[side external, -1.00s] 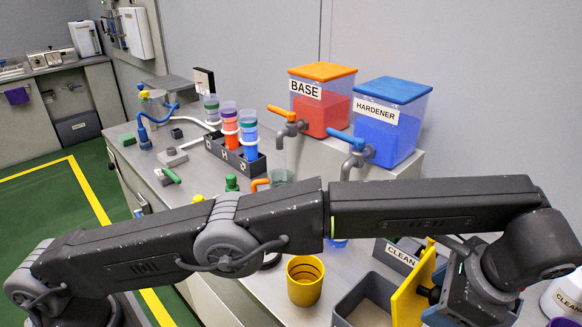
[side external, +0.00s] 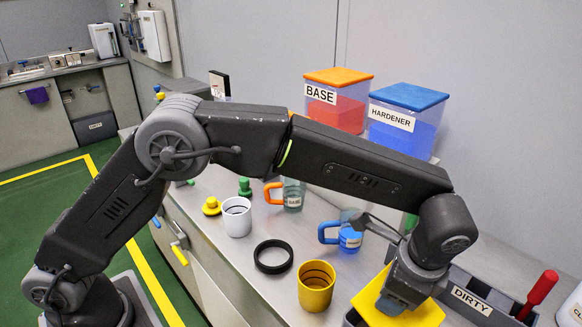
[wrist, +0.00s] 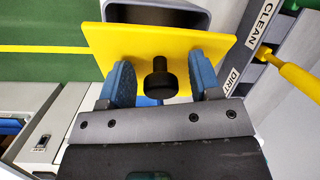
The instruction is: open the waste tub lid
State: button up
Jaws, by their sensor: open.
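The yellow lid (side external: 428,316) of the waste tub is below my gripper at the front right in the side view. In the wrist view the lid (wrist: 200,58) is a flat plate with a black knob (wrist: 160,80). My gripper (wrist: 166,82) is open, with one blue finger on each side of the knob and a visible gap to each. The grey tub (wrist: 203,12) shows past the lid's upper edge in the wrist view. In the side view my gripper (side external: 400,298) and the lid hide most of the tub. The lid's exact tilt is hard to judge.
A yellow cup (side external: 316,287) stands left of the lid, with a black ring (side external: 273,257), white cup (side external: 236,217) and blue mug (side external: 328,233) beyond. At right is a DIRTY bin (side external: 480,303) with a red-handled tool (side external: 540,293). BASE and HARDENER tanks stand behind.

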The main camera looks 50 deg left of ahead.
jog(key=f+h, duration=0.1)
jog(key=a+h, duration=0.1)
jog(key=shift+a+f+h, duration=0.25)
jog(key=shift+f+h, duration=0.05)
jog(key=shift+f, duration=0.05)
notch_tip(320, 180, up, 14)
jog(key=s+a+r+n+t, duration=0.1)
jog(key=s+a+r+n, duration=0.1)
jog(key=a+n, duration=0.4)
jog(key=s+a+r+n+t+h, duration=0.1)
jog(key=s+a+r+n, duration=0.2)
jog(key=a, duration=0.7)
jog(key=shift+s+n, duration=0.95)
jog(key=shift+n, duration=0.75)
